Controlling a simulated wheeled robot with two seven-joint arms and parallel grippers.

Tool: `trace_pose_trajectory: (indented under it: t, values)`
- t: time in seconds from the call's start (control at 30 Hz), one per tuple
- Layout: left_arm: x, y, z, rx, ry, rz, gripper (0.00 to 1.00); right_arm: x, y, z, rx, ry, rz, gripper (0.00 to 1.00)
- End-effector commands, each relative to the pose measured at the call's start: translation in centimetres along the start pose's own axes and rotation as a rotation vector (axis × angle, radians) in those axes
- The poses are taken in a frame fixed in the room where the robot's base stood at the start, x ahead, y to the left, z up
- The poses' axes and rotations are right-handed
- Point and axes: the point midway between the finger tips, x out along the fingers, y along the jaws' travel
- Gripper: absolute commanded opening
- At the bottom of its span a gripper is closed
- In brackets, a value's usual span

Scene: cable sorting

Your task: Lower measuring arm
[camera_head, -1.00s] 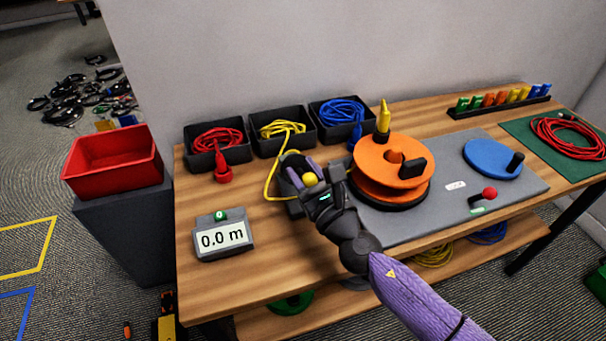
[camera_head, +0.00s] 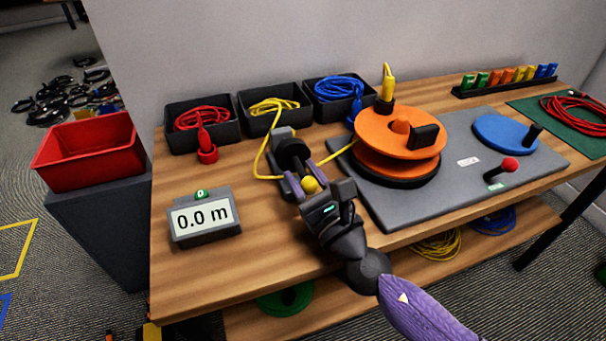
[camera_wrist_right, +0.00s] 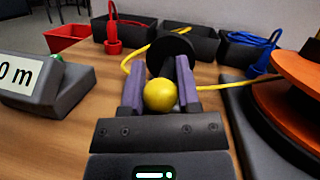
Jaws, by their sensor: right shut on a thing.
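The measuring arm's yellow ball knob (camera_head: 310,185) sits between the purple fingers of my right gripper (camera_head: 304,186), which is shut on it. The knob also shows in the wrist view (camera_wrist_right: 160,95), between both fingers (camera_wrist_right: 160,88). A black wheel (camera_head: 291,152) of the measuring device stands just beyond the fingertips. Its lower part is hidden by my gripper. A yellow cable (camera_head: 264,160) runs from its bin to the device and on to the orange reel (camera_head: 385,130). The display (camera_head: 204,216) reads 0.0 m. My left gripper is out of view.
Black bins hold red (camera_head: 201,118), yellow and blue cables along the wall. The reel stands on a grey plate (camera_head: 400,210) with a red-knobbed lever (camera_head: 509,165) and a blue disc (camera_head: 505,133). A red bin (camera_head: 87,150) stands left. The wooden table front is clear.

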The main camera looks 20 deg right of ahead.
Motion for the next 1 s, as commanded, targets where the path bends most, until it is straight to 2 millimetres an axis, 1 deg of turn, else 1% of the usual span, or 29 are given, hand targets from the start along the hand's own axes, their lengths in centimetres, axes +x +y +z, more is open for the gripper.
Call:
trace_pose_trajectory:
  t: [0.03, 0.27, 0.63, 0.67, 0.7, 0.8, 1.0]
  values:
    - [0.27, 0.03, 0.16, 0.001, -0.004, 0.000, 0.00, -0.18, 0.25, -0.46, 0.002, 0.005, 0.005, 0.00]
    - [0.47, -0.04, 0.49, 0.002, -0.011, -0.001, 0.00, -0.28, 0.34, -0.67, 0.002, 0.005, 0.006, 0.00]
    - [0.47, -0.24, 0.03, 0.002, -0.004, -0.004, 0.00, -0.28, 0.36, -0.67, 0.003, 0.005, 0.006, 0.00]
    - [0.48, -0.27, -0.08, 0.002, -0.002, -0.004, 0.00, -0.28, 0.36, -0.67, 0.003, 0.005, 0.006, 0.46]
    - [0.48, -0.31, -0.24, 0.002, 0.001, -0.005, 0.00, -0.28, 0.35, -0.66, 0.003, 0.005, 0.006, 0.55]
    - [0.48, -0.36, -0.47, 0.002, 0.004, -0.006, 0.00, -0.25, 0.30, -0.62, 0.002, 0.004, 0.005, 0.75]
    - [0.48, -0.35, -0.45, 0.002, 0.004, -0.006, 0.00, -0.22, 0.23, -0.57, 0.001, 0.002, 0.003, 0.75]
